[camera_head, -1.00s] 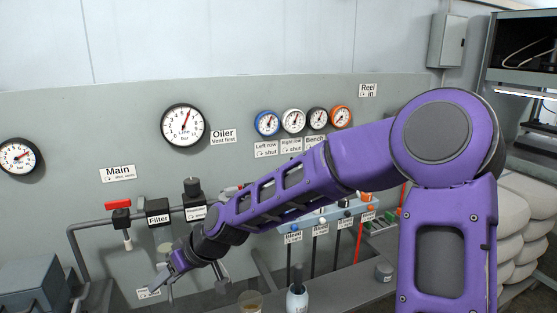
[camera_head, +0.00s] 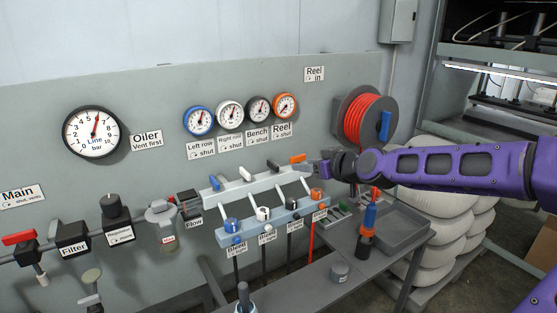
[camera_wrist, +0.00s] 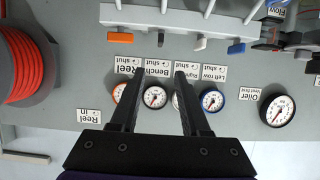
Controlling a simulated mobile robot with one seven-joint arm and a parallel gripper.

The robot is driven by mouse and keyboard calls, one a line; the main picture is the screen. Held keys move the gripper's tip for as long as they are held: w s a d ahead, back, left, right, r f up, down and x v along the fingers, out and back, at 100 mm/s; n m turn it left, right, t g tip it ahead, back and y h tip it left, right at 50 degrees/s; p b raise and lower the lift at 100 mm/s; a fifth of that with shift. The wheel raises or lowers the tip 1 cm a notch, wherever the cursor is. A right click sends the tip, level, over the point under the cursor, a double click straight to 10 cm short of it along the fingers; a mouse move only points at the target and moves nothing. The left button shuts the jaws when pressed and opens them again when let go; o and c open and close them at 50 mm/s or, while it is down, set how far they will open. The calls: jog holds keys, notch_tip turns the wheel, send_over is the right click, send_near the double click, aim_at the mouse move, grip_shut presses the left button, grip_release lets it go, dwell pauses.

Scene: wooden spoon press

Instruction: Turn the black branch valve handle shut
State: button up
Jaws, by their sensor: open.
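The black branch valve handle (camera_head: 272,166) sits on the white manifold between the white handle (camera_head: 246,174) and the orange handle (camera_head: 298,159). In the wrist view, the black handle (camera_wrist: 161,38) shows small and end-on, beyond the fingertips and roughly between them. My gripper (camera_head: 312,169) is just right of the orange handle in the head view, apart from the black one. In the wrist view my gripper (camera_wrist: 159,72) has its two black fingers spread, with nothing between them.
The blue handle (camera_head: 214,183) is at the manifold's left end. Small gauges (camera_head: 258,109) and labels are on the panel above. A red hose reel (camera_head: 365,120) is close behind my wrist.

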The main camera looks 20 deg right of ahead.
aim_at(274, 164)
jog(key=b+x, duration=0.1)
jog(key=x, duration=1.6)
jog(key=shift+a+f+b, duration=0.1)
jog(key=shift+f+b, duration=0.05)
jog(key=shift+b, duration=0.2)
jog(key=shift+c, duration=0.2)
grip_shut()
